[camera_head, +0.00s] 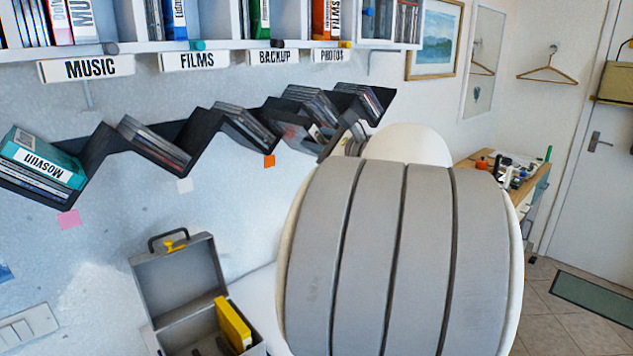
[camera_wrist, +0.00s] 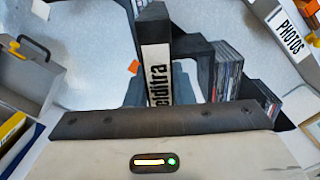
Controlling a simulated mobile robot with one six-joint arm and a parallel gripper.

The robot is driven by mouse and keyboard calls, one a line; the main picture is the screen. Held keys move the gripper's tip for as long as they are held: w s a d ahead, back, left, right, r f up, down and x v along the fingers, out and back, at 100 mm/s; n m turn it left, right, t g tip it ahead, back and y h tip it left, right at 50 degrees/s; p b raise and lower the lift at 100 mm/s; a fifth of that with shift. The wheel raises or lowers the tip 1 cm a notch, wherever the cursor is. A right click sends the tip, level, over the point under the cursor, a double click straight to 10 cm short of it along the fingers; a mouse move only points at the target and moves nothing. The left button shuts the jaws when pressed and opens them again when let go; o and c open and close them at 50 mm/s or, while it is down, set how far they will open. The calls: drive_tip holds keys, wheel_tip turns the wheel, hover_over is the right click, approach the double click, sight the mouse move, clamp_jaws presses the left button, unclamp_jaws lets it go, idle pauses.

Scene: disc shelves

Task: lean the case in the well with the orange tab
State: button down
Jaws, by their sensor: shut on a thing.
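My gripper (camera_wrist: 165,112) is shut on a dark case (camera_wrist: 153,22) with a white label reading "elditra" (camera_wrist: 157,75). The case stands out beyond the palm in the wrist view, and the fingertips are hidden. The orange tab (camera_head: 269,161) is on the wall under the low point of a zigzag shelf well. Several thin cases (camera_head: 245,122) lean on that well's left slope. The orange tab (camera_wrist: 134,66) also shows just left of the held case in the wrist view. My arm hides most of the gripper in the head view, and I cannot tell whether the case touches the shelf.
The dark zigzag shelf (camera_head: 95,150) has other wells with a pink tab (camera_head: 68,220) and a white tab (camera_head: 185,185). A teal case (camera_head: 48,160) leans at left. Labelled shelves (camera_head: 225,46) hang above. An open grey box (camera_head: 180,280) with a yellow case (camera_head: 233,323) stands below.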

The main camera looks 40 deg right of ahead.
sight(316, 127)
drive_tip(key=r, duration=0.2)
drive_tip(key=s+r, duration=0.1)
drive_tip(key=shift+a+h, duration=0.3)
drive_tip(key=shift+a, duration=0.1)
drive_tip(key=shift+w, duration=0.1)
drive_tip(key=shift+w+a+f+b, duration=0.2)
drive_tip(key=shift+w+b, duration=0.15)
drive_tip(key=shift+w, duration=2.2)
drive_tip(key=shift+w+a+f+b, duration=0.15)
drive_tip(key=shift+w+b, duration=0.2)
drive_tip(key=shift+w, duration=2.25)
drive_tip(key=shift+w+a+f+b, duration=0.1)
drive_tip(key=shift+w+a+b, duration=0.2)
drive_tip(key=shift+w, duration=2.25)
drive_tip(key=shift+d, duration=0.1)
drive_tip(key=shift+r, duration=0.1)
drive_tip(key=c, duration=1.2)
unclamp_jaws()
drive_tip(key=shift+o, duration=0.2)
drive_tip(key=shift+s, duration=0.1)
